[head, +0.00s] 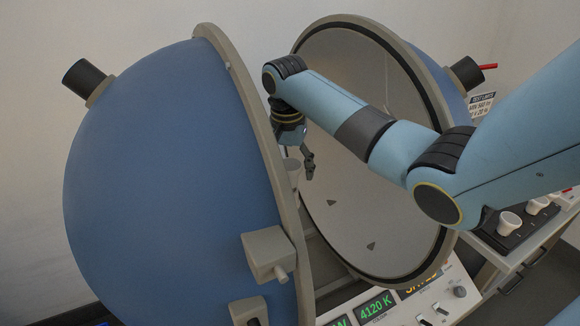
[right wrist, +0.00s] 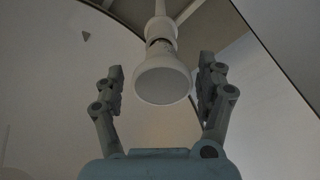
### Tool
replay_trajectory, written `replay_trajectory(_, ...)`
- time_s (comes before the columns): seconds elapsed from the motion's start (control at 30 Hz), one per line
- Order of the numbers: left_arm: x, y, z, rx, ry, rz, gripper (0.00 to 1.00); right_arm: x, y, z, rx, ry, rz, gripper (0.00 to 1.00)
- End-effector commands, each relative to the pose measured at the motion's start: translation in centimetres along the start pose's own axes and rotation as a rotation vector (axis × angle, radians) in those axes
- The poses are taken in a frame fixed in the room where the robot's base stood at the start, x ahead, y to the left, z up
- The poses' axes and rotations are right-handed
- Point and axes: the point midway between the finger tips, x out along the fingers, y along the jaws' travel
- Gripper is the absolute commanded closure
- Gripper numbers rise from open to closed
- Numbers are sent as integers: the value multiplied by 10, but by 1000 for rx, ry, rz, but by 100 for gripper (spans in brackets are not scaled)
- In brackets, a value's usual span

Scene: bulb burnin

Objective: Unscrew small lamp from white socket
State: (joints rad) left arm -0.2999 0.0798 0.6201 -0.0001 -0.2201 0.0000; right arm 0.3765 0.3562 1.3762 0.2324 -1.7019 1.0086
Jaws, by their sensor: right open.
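The small lamp (right wrist: 163,80) is a white reflector bulb with its round face toward the right wrist camera. Its neck meets the white socket (right wrist: 160,30), which hangs on a thin white stem. A dark band shows where they join. My right gripper (right wrist: 161,66) is open, one finger on each side of the lamp, with a visible gap on both sides. In the head view my right gripper (head: 308,165) points down inside the opened sphere, beside a pale cup-shaped piece (head: 291,172) partly hidden by the sphere's rim; I cannot tell whether that is lamp or socket. My left gripper is out of view.
The blue left half-sphere (head: 165,180) and the white-lined right half (head: 365,190) stand open, with a narrow gap where my arm enters. A panel with lit displays (head: 376,309) sits below. White lamps or knobs (head: 509,221) stand on a dark rack at right.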

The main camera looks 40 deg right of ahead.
Motion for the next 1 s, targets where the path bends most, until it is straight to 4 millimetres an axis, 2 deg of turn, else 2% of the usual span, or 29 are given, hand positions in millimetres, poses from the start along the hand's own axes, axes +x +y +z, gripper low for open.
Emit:
replay_trajectory(0.07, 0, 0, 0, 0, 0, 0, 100, 0, 0, 0, -1, 0, 0, 28)
replay_trajectory(0.43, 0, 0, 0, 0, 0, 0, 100, 0, 1, 0, -2, 0, 1, 77)
replay_trajectory(0.57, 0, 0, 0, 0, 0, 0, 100, 0, 1, 0, -35, 0, -2, 78)
replay_trajectory(0.63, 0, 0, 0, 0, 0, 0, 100, 1, 2, -1, -123, 1, -12, 78)
replay_trajectory(1.0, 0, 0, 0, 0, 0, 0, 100, 0, 3, -4, -838, 2, -98, 78)
